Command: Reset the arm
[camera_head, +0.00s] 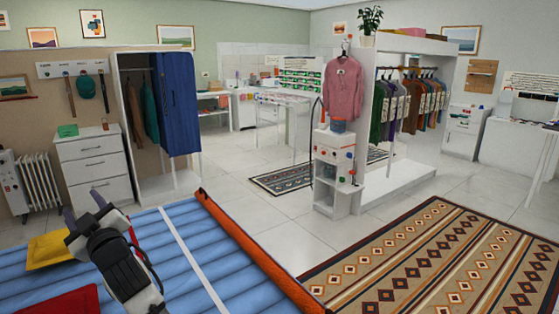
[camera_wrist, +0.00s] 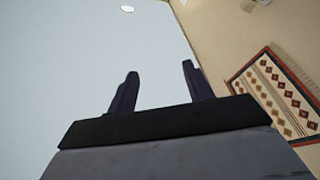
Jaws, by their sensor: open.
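My gripper (camera_head: 83,206) shows at the lower left of the head view, raised above a blue padded surface. Its two fingers are spread apart with nothing between them. In the wrist view the open fingers (camera_wrist: 160,69) stand in front of a plain pale surface (camera_wrist: 70,60). A tan surface with a patterned rug-like piece (camera_wrist: 280,92) is at the right of that view. No object touches the fingers.
The blue padded surface (camera_head: 185,270) carries a yellow item (camera_head: 50,248) and a red item (camera_head: 70,302), with an orange roll (camera_head: 245,245) along its edge. An open wardrobe (camera_head: 150,160) and drawers (camera_head: 93,160) stand behind. Open floor and a rug (camera_head: 440,260) lie right.

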